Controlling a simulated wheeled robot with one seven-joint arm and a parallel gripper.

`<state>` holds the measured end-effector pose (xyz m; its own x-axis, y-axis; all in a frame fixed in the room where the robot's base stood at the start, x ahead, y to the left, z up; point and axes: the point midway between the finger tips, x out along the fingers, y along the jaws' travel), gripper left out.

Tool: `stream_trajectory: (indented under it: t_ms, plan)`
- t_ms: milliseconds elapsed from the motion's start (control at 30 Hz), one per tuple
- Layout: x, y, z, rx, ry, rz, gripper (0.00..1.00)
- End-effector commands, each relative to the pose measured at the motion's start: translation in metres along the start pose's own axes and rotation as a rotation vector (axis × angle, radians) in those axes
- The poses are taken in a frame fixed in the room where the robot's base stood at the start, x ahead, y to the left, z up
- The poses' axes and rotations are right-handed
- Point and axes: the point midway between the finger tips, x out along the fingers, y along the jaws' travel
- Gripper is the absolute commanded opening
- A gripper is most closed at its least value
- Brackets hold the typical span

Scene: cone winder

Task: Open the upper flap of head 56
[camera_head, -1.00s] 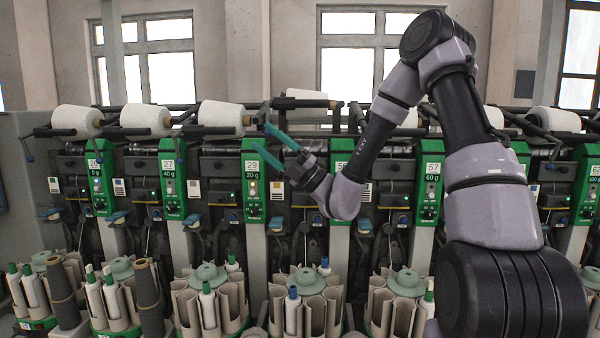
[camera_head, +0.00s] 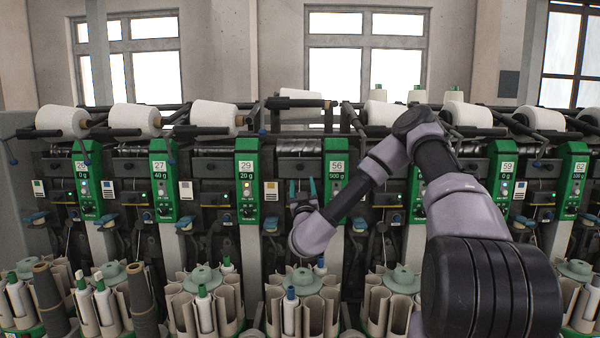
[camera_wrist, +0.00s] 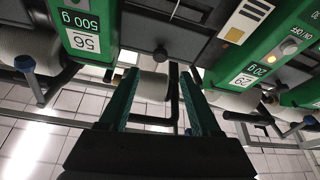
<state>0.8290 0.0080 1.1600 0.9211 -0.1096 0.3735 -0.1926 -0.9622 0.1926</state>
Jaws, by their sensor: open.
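The green panel of head 56 (camera_head: 336,170), marked "500 g", stands right of centre in the head view; it also shows at the upper left of the wrist view (camera_wrist: 90,35). Between it and the green panel of head 29 (camera_head: 247,180) is a dark grey flap (camera_head: 300,167) with a black knob. The flap looks shut, and in the wrist view it (camera_wrist: 143,35) shows above my fingers. My gripper (camera_head: 302,188) is open and empty, its green fingers pointing up in front of this bay. In the wrist view, my fingertips (camera_wrist: 160,85) lie just short of the knob; contact is not clear.
White yarn cones (camera_head: 218,117) lie along the top on dark bars and arms. Beige bobbin magazines (camera_head: 300,300) stand below my gripper. A blue-tipped lever (camera_head: 271,224) sits left of my wrist. Other heads flank the bay closely.

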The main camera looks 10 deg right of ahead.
Motion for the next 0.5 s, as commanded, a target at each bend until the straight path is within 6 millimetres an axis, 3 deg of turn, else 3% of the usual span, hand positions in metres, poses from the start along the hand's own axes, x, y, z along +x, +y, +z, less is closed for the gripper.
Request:
stream_trajectory:
  t_ms: [300,500]
  plan:
    - [0.058,0.001,-0.001,-0.002,0.002,0.002,0.64]
    - [0.077,0.0,0.0,-0.002,0.002,0.0,0.64]
